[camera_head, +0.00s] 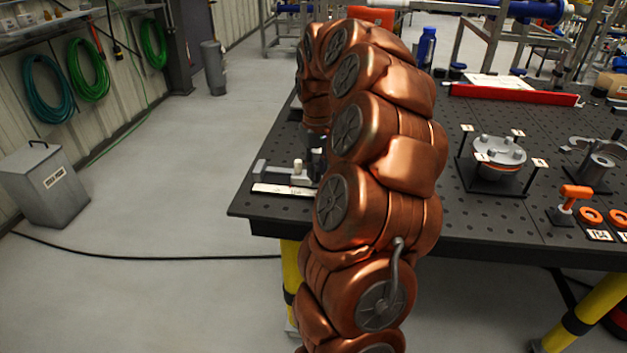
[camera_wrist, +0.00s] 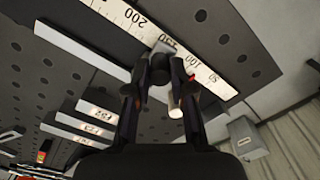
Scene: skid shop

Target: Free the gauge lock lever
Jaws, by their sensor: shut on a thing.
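The gauge shows in the wrist view as a white scale bar (camera_wrist: 205,75) with black numbers and a small grey block (camera_wrist: 175,55) across it. My gripper (camera_wrist: 163,72) is at this block, with its dark fingers closed around a small dark part, which looks like the lock lever (camera_wrist: 159,64). The fingers cover most of that part, so its angle is not clear. A pale round rod end (camera_wrist: 175,112) shows between the fingers. In the head view the gauge's scale (camera_head: 284,189) lies at the bench's left corner, and my copper arm hides most of my gripper.
The black perforated bench (camera_head: 400,205) has a bolted flange (camera_head: 498,152), an orange-handled tool (camera_head: 573,196) and a red bar (camera_head: 515,94) on its right. Labelled bars (camera_wrist: 88,117) lie near my gripper in the wrist view. A grey bin (camera_head: 48,185) stands on the open floor left.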

